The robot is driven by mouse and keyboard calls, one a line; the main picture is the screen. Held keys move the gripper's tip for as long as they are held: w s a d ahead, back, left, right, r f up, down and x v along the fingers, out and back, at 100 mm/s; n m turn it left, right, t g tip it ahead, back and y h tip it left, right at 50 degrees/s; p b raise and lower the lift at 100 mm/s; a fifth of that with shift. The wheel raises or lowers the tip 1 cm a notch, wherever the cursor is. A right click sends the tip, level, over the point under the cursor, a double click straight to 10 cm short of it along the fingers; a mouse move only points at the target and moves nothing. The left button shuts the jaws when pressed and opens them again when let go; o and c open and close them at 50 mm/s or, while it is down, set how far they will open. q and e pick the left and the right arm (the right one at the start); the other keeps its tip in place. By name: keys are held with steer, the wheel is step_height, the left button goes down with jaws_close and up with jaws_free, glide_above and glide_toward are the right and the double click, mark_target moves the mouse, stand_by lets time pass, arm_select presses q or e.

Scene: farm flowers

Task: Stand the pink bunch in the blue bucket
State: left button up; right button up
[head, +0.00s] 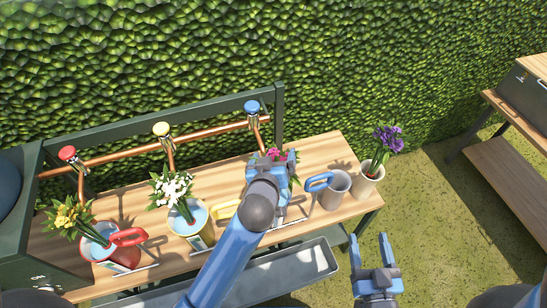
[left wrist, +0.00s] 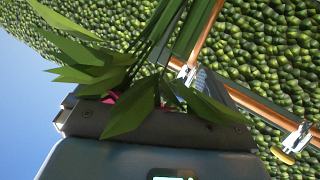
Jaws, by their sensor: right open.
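The pink bunch (head: 275,153) shows as a few pink petals and leaves behind my left gripper (head: 278,165). In the left wrist view its green leaves (left wrist: 130,105) and stems lie close against the dark gripper, with a bit of pink low between them. My left gripper appears shut on the bunch. The blue bucket's handle (head: 319,182) sticks out right of the gripper; its body is mostly hidden behind my left arm. I cannot tell whether the stems are inside the bucket. My right gripper (head: 375,252) is open and empty, in front of the bench.
The red bucket (head: 122,256) holds yellow flowers and the yellow bucket (head: 190,228) holds white ones. An empty grey pot (head: 337,190) and a pot (head: 368,184) with purple flowers stand at the bench's right. A copper pipe (head: 205,138) with taps runs behind.

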arm_select(q)
steer(key=b+v, duration=0.1)
steer(key=v, duration=1)
steer(key=shift+f, duration=0.1)
stand_by(1.0)
steer(key=d+r+m+t+h, duration=0.2)
steer(key=d+r+m+h, duration=0.2)
steer(key=d+m+h, duration=0.15)
steer(key=s+a+f+n+y, duration=0.1)
steer(key=s+a+f+y, duration=0.1)
steer(key=a, duration=0.6)
steer(key=s+a+f+n+t+y, duration=0.1)
steer(key=s+a+f+y, duration=0.2)
steer(key=s+a+f, duration=0.2)
steer(key=s+a+f+n+t+y, duration=0.1)
steer(key=s+a, duration=0.5)
steer(key=a, duration=0.6)
step_height(320, 180, down, 2)
steer(key=shift+s+a+f+n+y, duration=0.2)
steer(key=shift+n+y, duration=0.25)
steer(key=shift+y, duration=0.4)
